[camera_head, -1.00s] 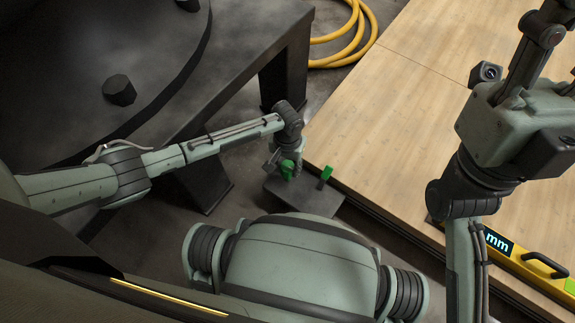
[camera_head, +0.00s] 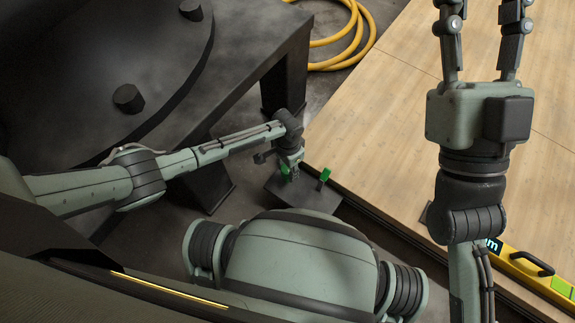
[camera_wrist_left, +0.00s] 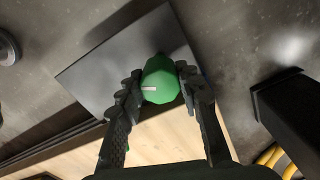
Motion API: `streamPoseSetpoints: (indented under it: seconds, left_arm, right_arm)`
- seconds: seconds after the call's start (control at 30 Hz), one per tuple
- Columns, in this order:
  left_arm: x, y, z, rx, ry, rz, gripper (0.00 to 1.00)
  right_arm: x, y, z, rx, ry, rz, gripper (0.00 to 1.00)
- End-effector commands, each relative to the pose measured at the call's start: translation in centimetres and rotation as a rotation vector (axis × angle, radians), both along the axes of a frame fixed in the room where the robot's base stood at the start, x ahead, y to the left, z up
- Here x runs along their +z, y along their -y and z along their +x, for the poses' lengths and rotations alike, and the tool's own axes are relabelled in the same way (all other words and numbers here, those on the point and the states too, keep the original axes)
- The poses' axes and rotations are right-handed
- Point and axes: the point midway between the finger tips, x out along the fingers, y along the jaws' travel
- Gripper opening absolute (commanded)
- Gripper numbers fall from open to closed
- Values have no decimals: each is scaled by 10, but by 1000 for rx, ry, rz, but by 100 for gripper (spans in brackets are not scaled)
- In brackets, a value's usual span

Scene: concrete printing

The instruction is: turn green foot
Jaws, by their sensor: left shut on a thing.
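The green foot (camera_wrist_left: 160,82) is a round, faceted green knob with a pale mark on one side. My left gripper (camera_wrist_left: 158,90) is shut on it, one finger on each side, in the left wrist view. In the head view my left gripper (camera_head: 290,166) reaches down to it above a grey plate (camera_head: 312,197), and the green foot (camera_head: 285,170) is partly hidden by the fingers. A second small green piece (camera_head: 325,174) stands to the right by the plate. My right gripper (camera_head: 481,40) points up over the wooden boards, fingers apart, tips cut off by the frame.
Light wooden boards (camera_head: 400,130) fill the right side. A yellow hose (camera_head: 345,50) lies at the back.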

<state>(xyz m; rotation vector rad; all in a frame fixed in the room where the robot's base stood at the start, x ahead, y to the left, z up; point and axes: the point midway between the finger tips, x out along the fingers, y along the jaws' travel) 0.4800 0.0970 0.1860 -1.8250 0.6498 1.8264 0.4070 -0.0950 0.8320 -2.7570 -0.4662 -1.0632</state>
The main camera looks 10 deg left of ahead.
Motion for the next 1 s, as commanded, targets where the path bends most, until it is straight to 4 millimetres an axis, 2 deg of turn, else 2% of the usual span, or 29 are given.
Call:
streamPoseSetpoints:
  seconds: [0.2,0.5,1.0]
  left_arm:
    - [2,1,0,-193,0,-2,6]
    - [1,1,1,-389,1,-1,6]
    - [0,1,0,-493,1,-2,6]
  right_arm:
    - [-11,-7,10,9,-112,-36,40]
    - [-22,-11,16,16,-190,-61,40]
    - [-27,-13,18,18,-224,-73,40]
